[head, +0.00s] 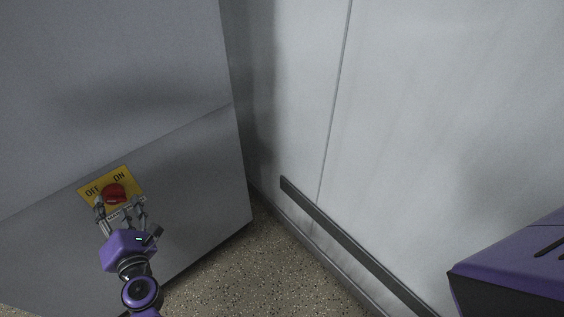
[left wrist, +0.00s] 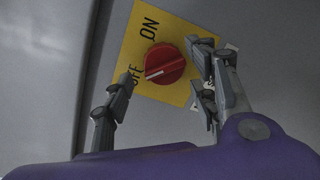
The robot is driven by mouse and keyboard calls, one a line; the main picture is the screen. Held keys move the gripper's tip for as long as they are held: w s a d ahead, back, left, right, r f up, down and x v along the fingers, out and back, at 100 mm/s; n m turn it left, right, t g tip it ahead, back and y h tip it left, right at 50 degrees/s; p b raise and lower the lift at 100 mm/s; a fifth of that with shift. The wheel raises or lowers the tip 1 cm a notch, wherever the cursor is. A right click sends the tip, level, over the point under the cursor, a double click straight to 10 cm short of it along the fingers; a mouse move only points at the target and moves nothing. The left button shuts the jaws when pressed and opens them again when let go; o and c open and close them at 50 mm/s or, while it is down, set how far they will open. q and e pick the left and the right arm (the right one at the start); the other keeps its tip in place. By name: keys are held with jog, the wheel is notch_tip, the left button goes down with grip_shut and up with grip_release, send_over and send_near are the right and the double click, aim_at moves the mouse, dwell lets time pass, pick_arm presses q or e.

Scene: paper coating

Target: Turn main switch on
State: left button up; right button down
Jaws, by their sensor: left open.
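The main switch is a red rotary knob (head: 114,193) on a yellow plate (head: 126,174) marked OFF and ON, on the grey cabinet's face. In the left wrist view the knob (left wrist: 165,64) has a white mark pointing down-left, toward the OFF lettering. My left gripper (head: 120,203) is open just in front of the knob. In the left wrist view one finger is to the left of the knob and two are to its right. I cannot tell whether any finger touches it. My right gripper is not in view.
The grey cabinet (head: 110,70) fills the left side. A pale wall (head: 430,110) with a dark rail (head: 345,240) stands to the right. Speckled floor (head: 262,275) between them is clear. A white label (left wrist: 230,50) beside the plate is partly hidden by the fingers.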

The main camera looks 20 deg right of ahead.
aim_at(115, 196)
pick_arm(q)
jog(key=shift+w+a, duration=0.1)
jog(key=shift+w, duration=1)
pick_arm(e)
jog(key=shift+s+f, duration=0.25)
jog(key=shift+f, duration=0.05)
